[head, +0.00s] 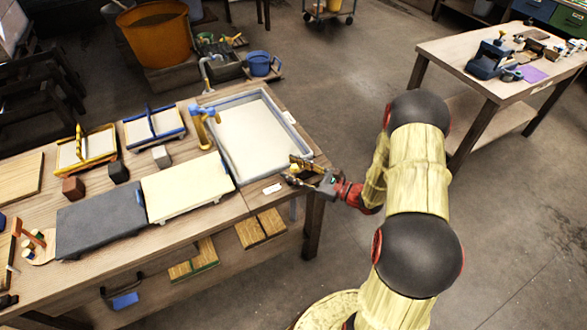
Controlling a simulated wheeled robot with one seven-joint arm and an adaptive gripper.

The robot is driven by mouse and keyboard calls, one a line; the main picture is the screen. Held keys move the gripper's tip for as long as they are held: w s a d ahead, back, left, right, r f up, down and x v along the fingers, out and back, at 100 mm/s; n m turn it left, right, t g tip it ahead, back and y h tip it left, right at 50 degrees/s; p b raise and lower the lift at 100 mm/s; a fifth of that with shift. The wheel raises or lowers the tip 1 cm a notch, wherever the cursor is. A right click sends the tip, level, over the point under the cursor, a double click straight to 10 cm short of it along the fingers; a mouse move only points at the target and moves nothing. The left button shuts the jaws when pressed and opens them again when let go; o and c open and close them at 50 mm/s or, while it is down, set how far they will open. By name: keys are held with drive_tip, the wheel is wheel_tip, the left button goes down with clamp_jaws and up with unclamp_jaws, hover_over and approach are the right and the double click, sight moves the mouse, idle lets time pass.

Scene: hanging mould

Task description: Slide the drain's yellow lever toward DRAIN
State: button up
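A grey-blue vat (288,117) filled with a pale, flat surface sits at the right end of the workbench. A small yellow part, probably the drain's lever (301,161), shows at the vat's near right corner. My gripper (293,180) reaches in from the right, just in front of that corner. Its fingers are beside or against the yellow part; I cannot tell whether they touch it. The fingers are too small and dark to show whether they are open or shut. A small white label (272,189) lies left of my gripper; its writing is unreadable. The DRAIN marking cannot be made out.
A cream board (185,186) and a dark grey slab (100,222) lie on the bench (218,213) to the left. Another table (440,46) stands at upper right, with open floor between.

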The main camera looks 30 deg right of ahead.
drive_tip(key=shift+s+d, duration=0.1)
drive_tip(key=shift+d, duration=0.05)
drive_tip(key=v, duration=1.1)
drive_tip(key=shift+s+d, duration=0.15)
drive_tip(key=shift+s, duration=0.2)
